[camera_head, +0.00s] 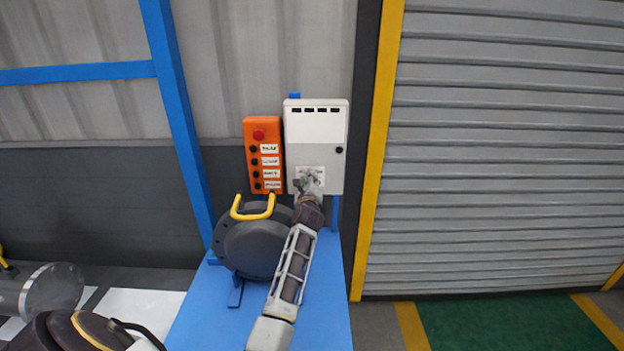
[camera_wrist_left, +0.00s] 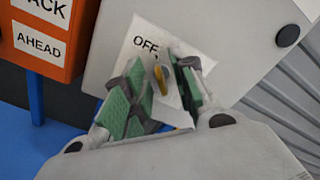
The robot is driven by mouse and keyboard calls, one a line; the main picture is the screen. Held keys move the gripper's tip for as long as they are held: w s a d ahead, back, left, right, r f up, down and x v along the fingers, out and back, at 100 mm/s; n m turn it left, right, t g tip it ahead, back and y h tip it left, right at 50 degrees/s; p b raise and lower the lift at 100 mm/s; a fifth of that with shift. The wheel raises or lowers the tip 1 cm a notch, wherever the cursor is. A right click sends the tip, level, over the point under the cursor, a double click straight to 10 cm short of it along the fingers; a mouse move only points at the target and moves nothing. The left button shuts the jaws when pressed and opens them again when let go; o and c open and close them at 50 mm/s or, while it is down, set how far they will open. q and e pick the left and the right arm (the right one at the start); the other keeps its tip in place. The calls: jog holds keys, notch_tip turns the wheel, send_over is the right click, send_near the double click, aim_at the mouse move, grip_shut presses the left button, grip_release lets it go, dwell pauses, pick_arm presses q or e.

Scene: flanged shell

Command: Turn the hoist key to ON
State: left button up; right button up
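The hoist key (camera_wrist_left: 160,78) is a small yellowish piece on a white plate (camera_wrist_left: 145,42) marked OFF, seen in the left wrist view. The ON marking is not visible. The plate is on the front of the light grey control box (camera_head: 316,136). My left gripper (camera_head: 309,180) is in front of the lower part of this box. In the left wrist view, its green-padded fingers (camera_wrist_left: 160,85) are apart, one on each side of the key, with a gap visible. Part of the plate and the key's base are hidden by the fingers. My right gripper is not in view.
An orange button pendant (camera_head: 262,154) hangs just left of the box. A dark round flanged shell (camera_head: 250,245) with yellow handles stands on the blue stand (camera_head: 325,310) below. A blue post (camera_head: 180,110) rises at left. A grey shutter (camera_head: 500,150) is at right.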

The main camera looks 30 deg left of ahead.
pick_arm(q)
jog(key=shift+s+r, duration=0.1)
jog(key=shift+c, duration=0.3)
grip_shut()
jog(key=shift+m, duration=0.3)
jog(key=m, duration=1.7)
jog(key=shift+w+d, duration=0.35)
jog(key=shift+d, duration=0.05)
jog(key=shift+o, duration=0.3)
grip_release()
